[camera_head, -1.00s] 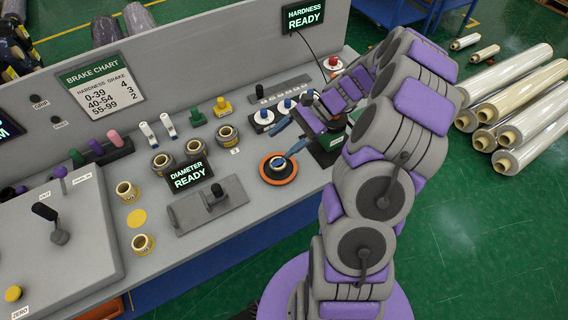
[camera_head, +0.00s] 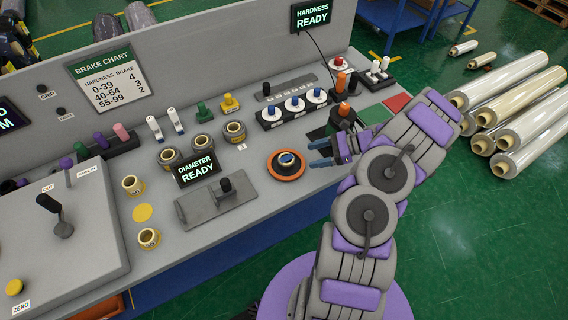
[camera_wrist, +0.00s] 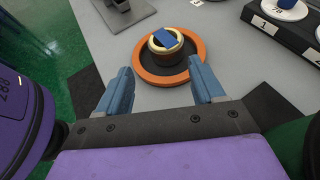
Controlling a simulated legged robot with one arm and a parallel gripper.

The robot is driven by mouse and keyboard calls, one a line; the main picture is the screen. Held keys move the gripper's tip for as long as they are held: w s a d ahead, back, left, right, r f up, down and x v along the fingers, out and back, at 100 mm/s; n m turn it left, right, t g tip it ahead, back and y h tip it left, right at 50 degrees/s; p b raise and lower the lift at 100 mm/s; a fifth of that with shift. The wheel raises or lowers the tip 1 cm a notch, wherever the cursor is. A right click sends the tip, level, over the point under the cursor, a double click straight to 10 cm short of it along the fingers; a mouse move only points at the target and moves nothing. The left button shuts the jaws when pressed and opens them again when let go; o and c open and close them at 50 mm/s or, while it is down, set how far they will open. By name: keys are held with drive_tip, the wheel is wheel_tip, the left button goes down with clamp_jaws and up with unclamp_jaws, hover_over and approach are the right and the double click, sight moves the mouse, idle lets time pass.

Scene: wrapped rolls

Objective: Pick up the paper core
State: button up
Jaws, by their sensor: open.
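A short paper core (camera_head: 287,161) stands in a round dish with an orange rim (camera_head: 272,172) on the bench. In the wrist view the core (camera_wrist: 164,46) has a pale rim and a dark side, with a blue patch across its top. My gripper (camera_head: 319,153) is to the right of the dish, its two blue fingers apart and pointing left. In the wrist view my gripper (camera_wrist: 160,78) has nothing between its fingers. The core is beyond the fingertips, roughly centred between them.
A diameter display (camera_head: 195,170) and a plate with a black knob (camera_head: 217,202) are left of the dish. A numbered button box (camera_head: 292,108) is behind it. Wrapped rolls (camera_head: 510,110) lie on the floor.

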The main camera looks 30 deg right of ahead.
sight(292, 158)
drive_tip(key=w+a+f, duration=0.1)
drive_tip(key=w+a+f+b, duration=0.1)
drive_tip(key=shift+a+f, duration=0.25)
drive_tip(key=shift+a, duration=0.15)
drive_tip(key=shift+w+d+f, duration=0.15)
drive_tip(key=shift+w+f, duration=0.35)
drive_tip(key=a, duration=0.2)
drive_tip(key=w+a+b, duration=0.1)
drive_tip(key=a, duration=0.1)
drive_tip(key=w+a+b, duration=0.1)
drive_tip(key=a, duration=0.1)
drive_tip(key=shift+a+f, duration=0.2)
drive_tip(key=shift+a, duration=0.05)
drive_tip(key=shift+w+a+f, duration=0.1)
drive_tip(key=shift+a+f, duration=0.05)
drive_tip(key=shift+a, duration=0.15)
drive_tip(key=shift+d+f, duration=0.2)
drive_tip(key=shift+d, duration=0.5)
drive_tip(key=shift+w+d, duration=0.1)
drive_tip(key=shift+d, duration=0.15)
drive_tip(key=shift+c, duration=0.9)
drive_tip(key=shift+a+r, duration=0.15)
drive_tip(key=shift+a, duration=0.5)
drive_tip(key=c, duration=0.6)
